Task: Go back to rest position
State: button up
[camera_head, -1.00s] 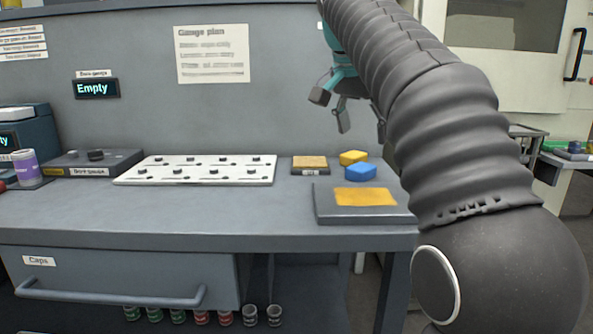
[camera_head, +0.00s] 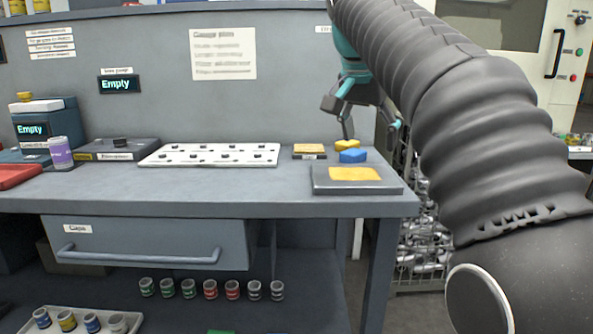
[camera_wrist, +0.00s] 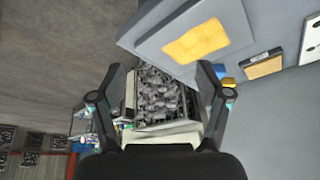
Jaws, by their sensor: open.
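My gripper (camera_head: 368,124) hangs in the air at the right end of the grey bench (camera_head: 230,192), above and to the right of the blue and yellow blocks. Its fingers are spread and nothing is between them. In the wrist view my gripper (camera_wrist: 160,108) is also open, with the floor and a crate of metal parts below it. My dark ribbed arm fills the right of the head view.
A grey pad with a yellow top (camera_head: 355,174), a blue block (camera_head: 352,156), a yellow block (camera_head: 347,145) and a white pegged plate (camera_head: 210,155) lie on the bench. A wire crate (camera_head: 420,240) stands right of the bench. Several small cups stand below.

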jog(key=s+d+f+n+t+y, duration=0.1)
jog(key=s+f+n, duration=0.3)
jog(key=s+f, duration=0.8)
jog(key=s+d+f+n+y, duration=0.1)
jog(key=s+f+n, duration=0.2)
jog(key=s+f, duration=0.9)
notch_tip(320, 180, down, 5)
jog(key=shift+s+d+r+n+t+y, duration=0.15)
jog(key=shift+s+d+n+t+y, duration=0.15)
jog(key=shift+d+n+t, duration=0.1)
